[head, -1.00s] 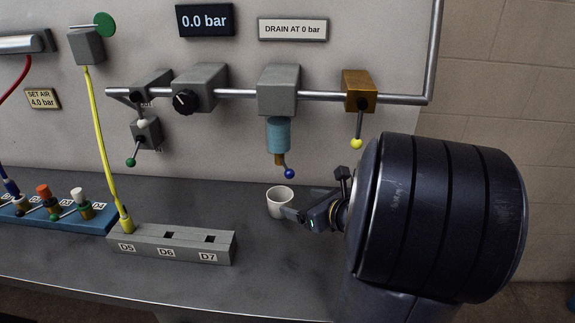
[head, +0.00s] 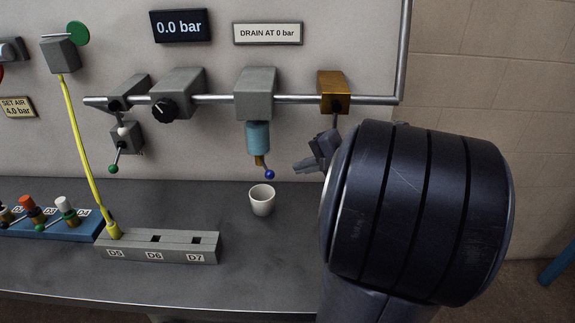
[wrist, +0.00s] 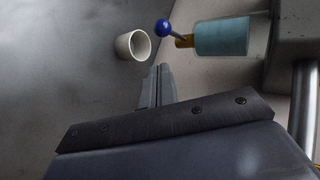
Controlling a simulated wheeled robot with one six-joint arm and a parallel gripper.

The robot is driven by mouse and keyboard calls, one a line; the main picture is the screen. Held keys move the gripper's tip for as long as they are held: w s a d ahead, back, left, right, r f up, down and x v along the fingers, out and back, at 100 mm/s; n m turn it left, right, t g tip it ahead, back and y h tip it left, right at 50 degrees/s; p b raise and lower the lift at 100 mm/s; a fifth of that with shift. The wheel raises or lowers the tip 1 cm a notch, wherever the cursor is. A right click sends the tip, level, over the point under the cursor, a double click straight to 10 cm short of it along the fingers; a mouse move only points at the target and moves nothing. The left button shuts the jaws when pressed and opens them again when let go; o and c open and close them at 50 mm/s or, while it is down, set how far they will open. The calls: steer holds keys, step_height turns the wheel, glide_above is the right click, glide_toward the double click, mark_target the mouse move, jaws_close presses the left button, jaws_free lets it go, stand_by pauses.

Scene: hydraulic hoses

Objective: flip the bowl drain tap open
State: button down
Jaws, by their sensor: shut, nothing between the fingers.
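The bowl (head: 258,136) is a light-blue cylinder under a grey filter block (head: 256,90) on the pipe. Its drain tap is a short brass fitting (head: 260,160) with a lever ending in a blue ball (head: 270,175). In the wrist view the bowl (wrist: 222,36), brass fitting (wrist: 184,41) and blue ball (wrist: 164,28) lie at the top. My gripper (head: 298,167) is right of the blue ball, apart from it, pointing left. In the wrist view my gripper's fingers (wrist: 159,70) are together and empty, below the ball.
A white cup (head: 262,200) stands on the bench below the tap. A brass valve (head: 333,92) hangs on the pipe above my gripper. A grey socket block (head: 160,246) with a yellow hose (head: 84,150) is at left. The gauge reads 0.0 bar (head: 180,27).

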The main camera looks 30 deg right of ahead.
mark_target(266, 167)
steer(key=s+d+r+n+g+h+p, duration=0.1)
steer(key=s+d+r+n+g+p, duration=0.1)
steer(key=n, duration=0.8)
steer(key=shift+s+d+r+g, duration=0.5)
steer(key=shift+s+d+r, duration=0.3)
steer(key=shift+s+r, duration=0.75)
steer(key=shift+w+r, duration=0.1)
steer(key=shift+w, duration=0.1)
steer(key=w+a+f+p, duration=0.1)
steer(key=w+a+f, duration=0.5)
steer(key=w, duration=0.1)
steer(key=shift+a+f+p, duration=0.3)
steer(key=shift+a+f, duration=0.05)
steer(key=shift+f, duration=0.05)
steer(key=shift+a, duration=0.1)
